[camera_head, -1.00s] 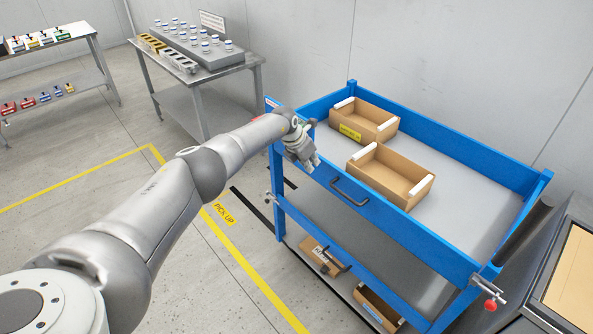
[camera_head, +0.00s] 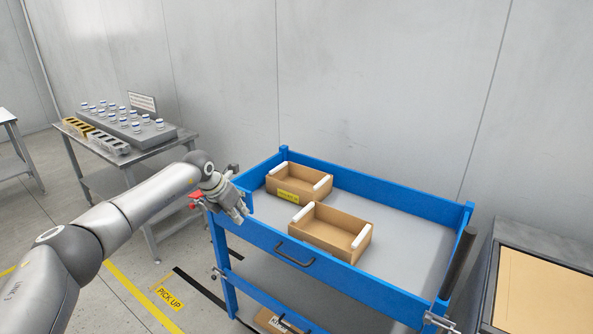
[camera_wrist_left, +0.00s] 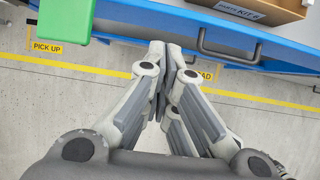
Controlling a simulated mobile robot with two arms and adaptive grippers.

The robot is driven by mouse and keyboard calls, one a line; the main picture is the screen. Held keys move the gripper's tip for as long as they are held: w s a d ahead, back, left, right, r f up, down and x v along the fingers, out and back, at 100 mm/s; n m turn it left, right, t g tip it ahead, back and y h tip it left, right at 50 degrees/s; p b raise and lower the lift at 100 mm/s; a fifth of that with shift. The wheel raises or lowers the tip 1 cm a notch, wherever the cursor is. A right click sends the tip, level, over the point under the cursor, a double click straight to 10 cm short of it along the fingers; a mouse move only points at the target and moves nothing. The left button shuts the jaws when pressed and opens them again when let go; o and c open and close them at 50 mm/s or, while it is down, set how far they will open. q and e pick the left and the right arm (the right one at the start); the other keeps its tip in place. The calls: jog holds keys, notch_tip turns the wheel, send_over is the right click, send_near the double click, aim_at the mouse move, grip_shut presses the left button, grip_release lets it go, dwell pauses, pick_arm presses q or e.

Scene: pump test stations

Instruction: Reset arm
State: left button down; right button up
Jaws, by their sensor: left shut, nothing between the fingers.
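My left arm reaches in from the left in the head view. Its gripper (camera_head: 238,212) is at the left end of the blue cart (camera_head: 345,285), beside and near the cart's top rim. In the left wrist view the gripper's fingers (camera_wrist_left: 165,52) are closed together with nothing between them, over the floor beside the cart's blue edge (camera_wrist_left: 150,30). My right gripper is in neither view.
Two open cardboard boxes, one farther (camera_head: 299,181) and one nearer (camera_head: 331,231), sit on the cart's top. A panelled stand (camera_head: 540,285) is at the right. A green object (camera_wrist_left: 66,18) shows close in the wrist view.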

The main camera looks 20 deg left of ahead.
pick_arm(q)
jog(key=s+d+f+t+h, duration=0.2)
jog(key=d+h, duration=0.4)
jog(key=d, duration=1.4)
jog(key=s+d+r+n+t+h, duration=0.45)
jog(key=d+r+n+t, duration=0.2)
jog(key=d+n, duration=0.4)
jog(key=s+a+f+n+y, duration=1.1)
jog(key=s+a+n+y, duration=0.25)
jog(key=n, duration=0.85)
jog(key=s+a+f+n+g, duration=0.1)
jog(key=s+f+n+g, duration=0.15)
jog(key=s, duration=0.65)
jog(key=s+a+f+n+g+h, duration=0.1)
jog(key=s+f+g, duration=0.25)
jog(key=s, duration=0.45)
jog(key=s+a+f+n+g, duration=0.1)
jog(key=s+f+n+g, duration=0.2)
jog(key=s, duration=0.6)
notch_tip(320, 180, down, 27)
jog(key=s+m+g, duration=0.1)
jog(key=s+g, duration=0.1)
jog(key=g, duration=0.1)
jog(key=s+a+f, duration=0.2)
jog(key=s+f, duration=1.2)
jog(key=s, duration=0.2)
jog(key=shift+a+f+g, duration=0.3)
jog(key=shift+f+g, duration=0.05)
